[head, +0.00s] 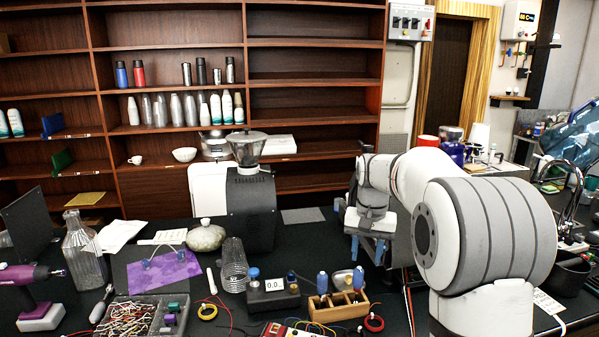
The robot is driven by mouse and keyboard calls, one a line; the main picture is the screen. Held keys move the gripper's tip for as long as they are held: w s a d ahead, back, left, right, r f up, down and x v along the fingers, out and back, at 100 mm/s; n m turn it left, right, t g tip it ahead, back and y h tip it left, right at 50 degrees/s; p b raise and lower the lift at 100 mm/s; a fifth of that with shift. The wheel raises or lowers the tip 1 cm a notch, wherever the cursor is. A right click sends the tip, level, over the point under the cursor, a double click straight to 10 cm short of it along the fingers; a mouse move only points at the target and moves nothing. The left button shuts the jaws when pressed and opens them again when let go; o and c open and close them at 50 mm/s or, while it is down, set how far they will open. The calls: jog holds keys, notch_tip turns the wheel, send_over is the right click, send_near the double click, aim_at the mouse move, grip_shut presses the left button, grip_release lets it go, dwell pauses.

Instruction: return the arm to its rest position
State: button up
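My gripper (367,248) is at the end of my white and grey arm, right of the middle in the head view. It points down over the dark workbench (310,240), just behind the small wooden holder. Its two blue-grey fingers look spread apart, with nothing visible between them. The fingertips seem to be above the bench, but their exact height is hard to tell. My arm's large upper links fill the right side and hide part of the bench behind them.
A black and white brewer (252,208) stands left of my gripper. A wooden holder (338,305), a meter box (273,294), a wire tray (145,315), a glass carafe (86,255) and a purple drill (30,285) crowd the front. Shelves (245,90) stand behind.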

jog(key=s+f+n+t+b, duration=0.1)
jog(key=s+f+b, duration=0.3)
jog(key=s, duration=1.1)
jog(key=s+f+n+t+b, duration=0.1)
jog(key=s+f+b, duration=0.3)
jog(key=s, duration=1)
notch_tip(320, 180, down, 4)
jog(key=shift+s+a+r+n, duration=0.15)
jog(key=shift+s+a+n, duration=0.2)
jog(key=shift+n, duration=0.25)
